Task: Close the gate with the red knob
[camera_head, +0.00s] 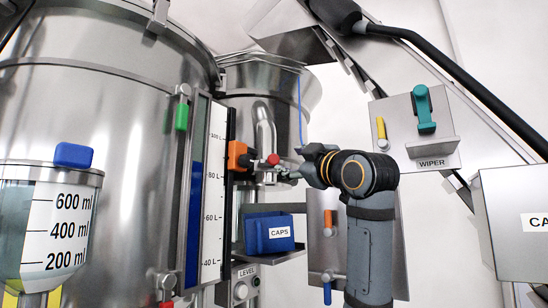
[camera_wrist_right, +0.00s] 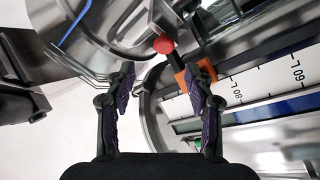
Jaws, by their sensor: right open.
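The red knob (camera_head: 273,160) is a small red ball on the metal fitting below the steel hopper, just right of an orange block. In the right wrist view the red knob (camera_wrist_right: 163,44) shows ahead of the fingertips, near the middle of the gap between them. My right gripper (camera_head: 286,172) reaches in from the right, close to the knob in the picture. In the wrist view my right gripper (camera_wrist_right: 165,82) has its two fingers spread wide with nothing between them. The gate plate itself cannot be made out clearly. My left gripper is not in view.
An orange block (camera_head: 238,156) sits beside the level scale (camera_head: 213,190). Large steel tank (camera_head: 110,100) fills the left. The wiper panel (camera_head: 418,128) and a plate with an orange handle (camera_head: 328,222) stand near my right arm.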

